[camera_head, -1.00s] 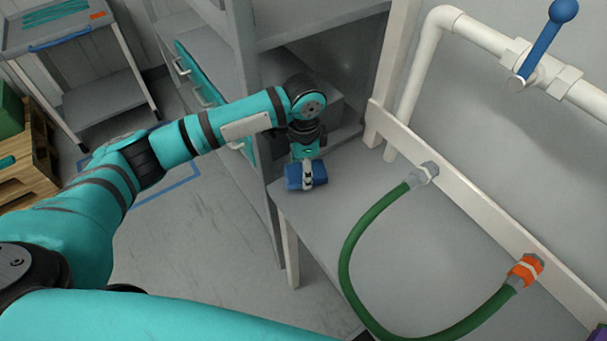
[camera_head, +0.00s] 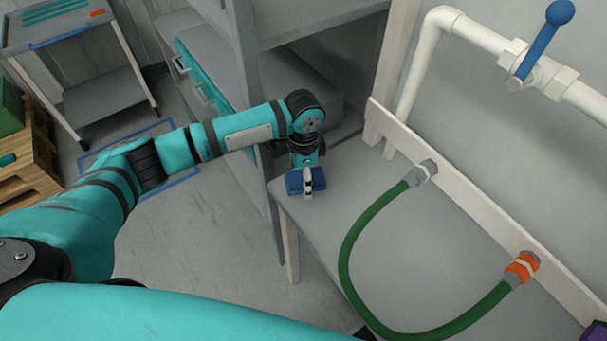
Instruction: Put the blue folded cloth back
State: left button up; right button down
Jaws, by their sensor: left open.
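The left gripper is open. The fingers hide part of the cloth, and I cannot tell whether they touch it. My right gripper is not in view.
A green hose (camera_head: 345,260) loops over the worktable between two fittings on the white rail (camera_head: 465,200). A grey shelf unit (camera_head: 250,100) stands behind my left wrist. A white pipe (camera_head: 410,90) with a blue valve handle (camera_head: 545,40) runs along the wall. Bare tabletop lies inside the hose loop.

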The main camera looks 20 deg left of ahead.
pick_arm(q)
jog(key=shift+r, duration=0.2)
notch_tip(320, 180, up, 12)
jog(key=b, duration=0.2)
dwell(0.5)
